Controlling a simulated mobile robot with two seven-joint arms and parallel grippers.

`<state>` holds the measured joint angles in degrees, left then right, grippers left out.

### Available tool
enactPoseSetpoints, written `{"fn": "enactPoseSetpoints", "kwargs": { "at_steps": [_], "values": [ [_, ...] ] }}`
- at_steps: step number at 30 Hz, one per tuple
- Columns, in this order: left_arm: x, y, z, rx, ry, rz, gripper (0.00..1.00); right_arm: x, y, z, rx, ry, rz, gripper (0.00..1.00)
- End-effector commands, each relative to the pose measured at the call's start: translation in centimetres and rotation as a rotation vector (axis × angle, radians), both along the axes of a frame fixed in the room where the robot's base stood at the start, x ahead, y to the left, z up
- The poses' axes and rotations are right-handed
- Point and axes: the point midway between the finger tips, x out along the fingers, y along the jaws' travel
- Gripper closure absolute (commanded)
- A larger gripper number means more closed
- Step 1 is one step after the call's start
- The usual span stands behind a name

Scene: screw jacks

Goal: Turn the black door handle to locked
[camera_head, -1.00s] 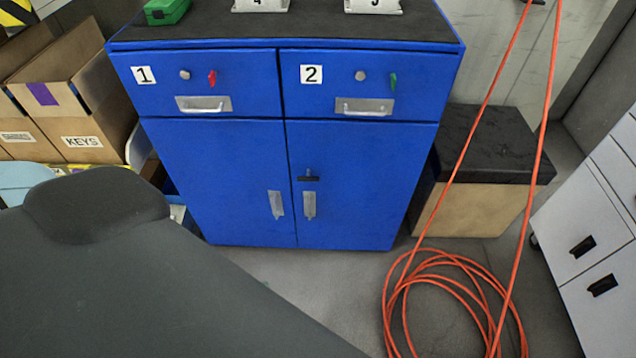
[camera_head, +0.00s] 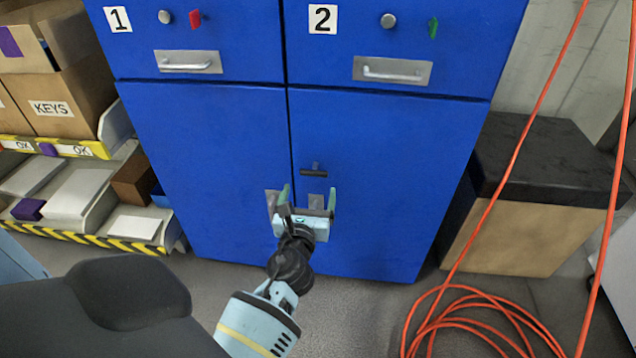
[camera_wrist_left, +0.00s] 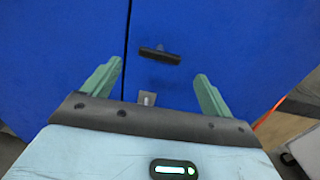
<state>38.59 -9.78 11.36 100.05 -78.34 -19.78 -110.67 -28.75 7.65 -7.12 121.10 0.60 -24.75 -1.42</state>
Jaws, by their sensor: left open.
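The black door handle (camera_head: 313,173) is a small T-shaped bar on the right door of the blue cabinet (camera_head: 390,190), near the seam between the two doors. Its bar lies about horizontal. My left gripper (camera_head: 308,196) is open and empty, in front of the doors and just below the handle in the head view. In the left wrist view the handle (camera_wrist_left: 160,55) shows ahead of the open fingers (camera_wrist_left: 158,82), between them and apart from them. The gripper partly hides the metal door pulls below the handle. My right gripper is not in view.
Two drawers with metal pulls (camera_head: 392,70) sit above the doors. A black-topped box (camera_head: 545,170) stands right of the cabinet. An orange cable (camera_head: 465,325) lies coiled on the floor at the right. Shelves with boxes (camera_head: 70,100) stand at the left.

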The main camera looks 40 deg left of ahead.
Motion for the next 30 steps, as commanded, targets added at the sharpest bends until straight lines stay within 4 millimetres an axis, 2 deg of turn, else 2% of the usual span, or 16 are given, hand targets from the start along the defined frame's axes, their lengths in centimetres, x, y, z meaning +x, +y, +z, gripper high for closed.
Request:
{"fn": "enactPoseSetpoints", "kwargs": {
  "at_steps": [10,22,30],
  "values": [
    [1.0,0.5,0.3,0.03,0.005,0.005,0.15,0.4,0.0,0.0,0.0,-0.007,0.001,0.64],
    [5.7,3.4,0.2,0.027,0.005,0.005,0.15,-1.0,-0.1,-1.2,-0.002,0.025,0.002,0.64],
    [6.9,4.2,0.1,0.026,0.007,0.004,0.15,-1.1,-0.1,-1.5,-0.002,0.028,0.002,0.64]
  ]
}}
